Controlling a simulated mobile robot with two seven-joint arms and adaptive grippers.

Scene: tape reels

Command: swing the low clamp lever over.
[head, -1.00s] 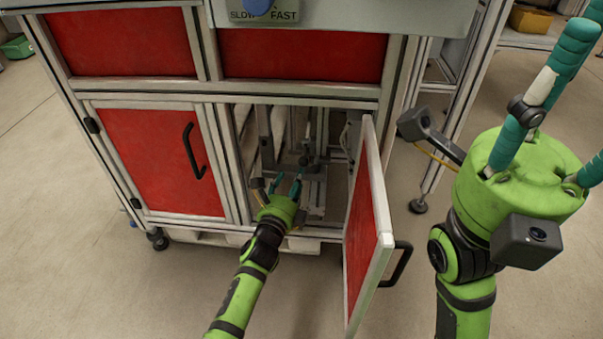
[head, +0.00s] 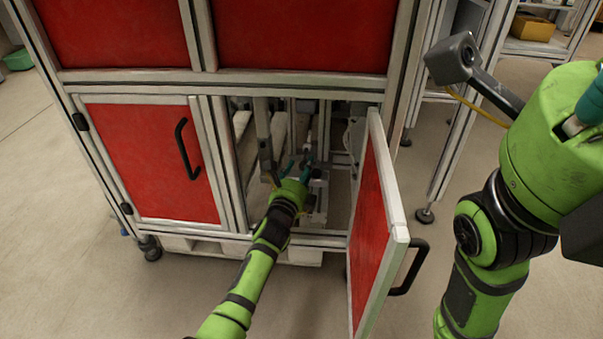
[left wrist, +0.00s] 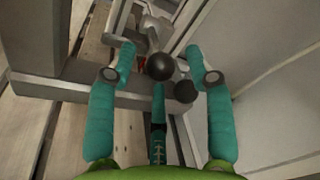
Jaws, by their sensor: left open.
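The clamp lever shows in the left wrist view as a black ball knob (left wrist: 160,66) on a stem, inside the open cabinet bay. A second, smaller dark round end (left wrist: 185,92) sits just below and right of it. My left gripper (head: 299,168) reaches into the bay through the open door. In the left wrist view its teal fingers (left wrist: 160,58) are spread open, with the ball knob between the fingertips; I cannot tell whether they touch it. In the head view the hand mostly hides the lever. My right gripper (head: 588,105) is cut off by the right edge.
The open red door (head: 372,235) with its black handle (head: 409,267) stands close right of my left arm. A closed red door (head: 150,165) is to the left. Frame posts (head: 227,165) bound the bay. The floor in front is clear.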

